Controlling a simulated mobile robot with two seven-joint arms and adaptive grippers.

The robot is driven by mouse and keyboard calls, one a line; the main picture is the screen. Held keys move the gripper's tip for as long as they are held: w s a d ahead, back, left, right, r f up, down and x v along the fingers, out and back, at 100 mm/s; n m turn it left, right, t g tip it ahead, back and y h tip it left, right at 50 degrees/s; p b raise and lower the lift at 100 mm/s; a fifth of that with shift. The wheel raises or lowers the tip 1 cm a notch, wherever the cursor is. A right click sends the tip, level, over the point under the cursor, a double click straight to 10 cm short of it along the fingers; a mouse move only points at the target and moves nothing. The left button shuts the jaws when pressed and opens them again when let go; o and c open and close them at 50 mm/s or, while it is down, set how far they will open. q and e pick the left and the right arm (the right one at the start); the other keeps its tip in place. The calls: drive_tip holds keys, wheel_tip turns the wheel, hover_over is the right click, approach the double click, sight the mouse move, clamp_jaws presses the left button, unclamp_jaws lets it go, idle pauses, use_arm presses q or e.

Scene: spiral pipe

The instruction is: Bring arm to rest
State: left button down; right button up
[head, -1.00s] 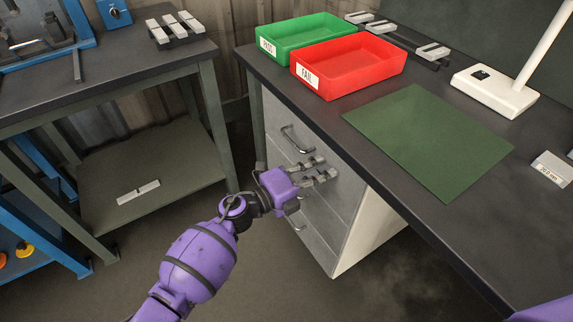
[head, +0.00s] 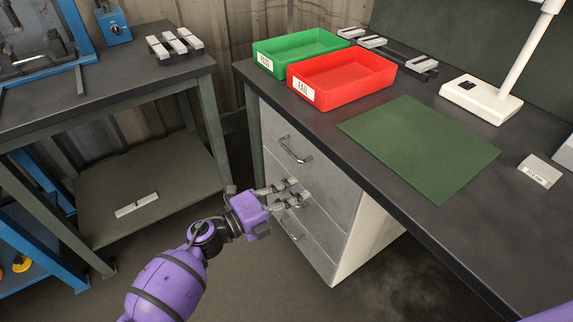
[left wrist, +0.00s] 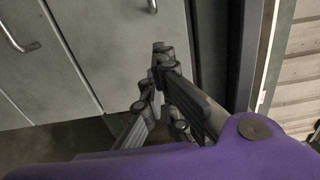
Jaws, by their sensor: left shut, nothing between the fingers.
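My left gripper (head: 296,194) is in front of the grey drawer cabinet (head: 345,215) under the right bench, below the bench top. It also shows in the left wrist view (left wrist: 162,62), where its fingertips meet with nothing between them. It is shut and empty. In the head view its purple arm comes in from the bottom left. In the left wrist view the cabinet front (left wrist: 95,45) lies beyond the fingers. My right gripper is not in view; only a purple piece shows at the bottom right corner of the head view.
The right bench (head: 400,195) holds a green tray (head: 300,45), a red tray (head: 345,80), a green mat (head: 420,145) and a white lamp base (head: 482,100). A left bench (head: 100,85) has a lower shelf (head: 150,180). Open floor shows between the benches.

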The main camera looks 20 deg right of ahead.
use_arm(q)
drive_tip(key=v, duration=0.6)
drive_tip(key=shift+w+f, duration=0.15)
